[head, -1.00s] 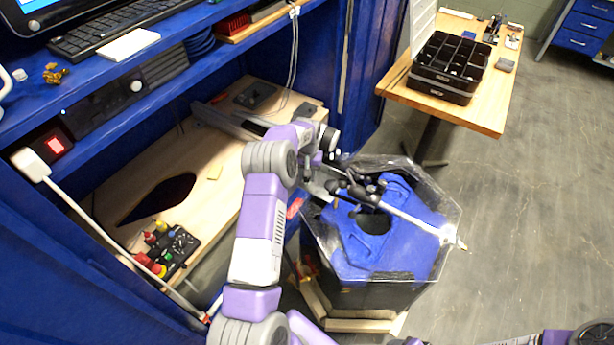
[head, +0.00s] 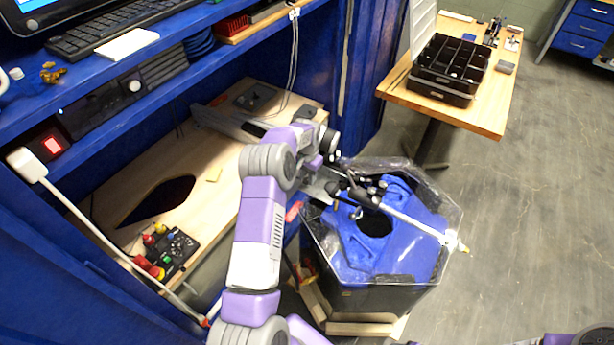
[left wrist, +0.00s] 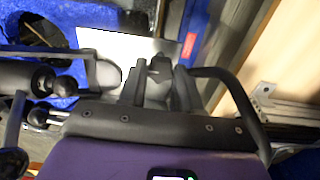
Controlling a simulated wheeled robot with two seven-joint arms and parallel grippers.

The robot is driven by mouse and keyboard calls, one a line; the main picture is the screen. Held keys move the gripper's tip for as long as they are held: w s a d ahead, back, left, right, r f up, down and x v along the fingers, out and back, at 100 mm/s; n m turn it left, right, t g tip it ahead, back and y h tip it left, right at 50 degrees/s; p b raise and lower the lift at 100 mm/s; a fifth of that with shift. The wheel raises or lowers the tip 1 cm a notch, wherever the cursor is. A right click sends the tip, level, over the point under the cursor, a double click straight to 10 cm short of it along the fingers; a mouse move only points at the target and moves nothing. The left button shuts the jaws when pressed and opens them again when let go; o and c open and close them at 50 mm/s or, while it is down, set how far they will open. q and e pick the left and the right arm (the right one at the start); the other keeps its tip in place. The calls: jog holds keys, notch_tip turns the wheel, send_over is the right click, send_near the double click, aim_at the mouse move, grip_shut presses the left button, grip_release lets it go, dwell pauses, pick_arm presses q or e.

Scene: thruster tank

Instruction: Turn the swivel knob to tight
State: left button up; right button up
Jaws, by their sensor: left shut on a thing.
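The tank (head: 385,290) is a clear, many-sided vessel with a blue top piece (head: 400,250) that has a dark round hole. Black clamp hardware (head: 368,188) and a pale rod (head: 415,222) lie across its top. My left gripper (head: 338,186) is at the tank's back left edge, among this hardware. In the left wrist view my left gripper (left wrist: 158,88) is shut on a small black knob (left wrist: 159,67), which sits between the two fingers. The knob is mostly hidden in the head view, and its tightness cannot be read. My right gripper is out of view.
A blue workbench with a wooden lower shelf (head: 215,150) stands at the left; a control box (head: 175,250) with coloured knobs rests there. A wooden table (head: 400,85) carries a black compartment box (head: 455,65). Floor (head: 530,200) right of the tank is clear.

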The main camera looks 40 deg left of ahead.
aim_at(307, 180)
pick_arm(q)
jog(key=o, duration=1.1)
jog(key=shift+c, duration=0.2)
jog(key=shift+r, duration=0.15)
notch_tip(307, 180, up, 7)
jog(key=shift+r+p, duration=0.2)
jog(key=shift+p, duration=0.2)
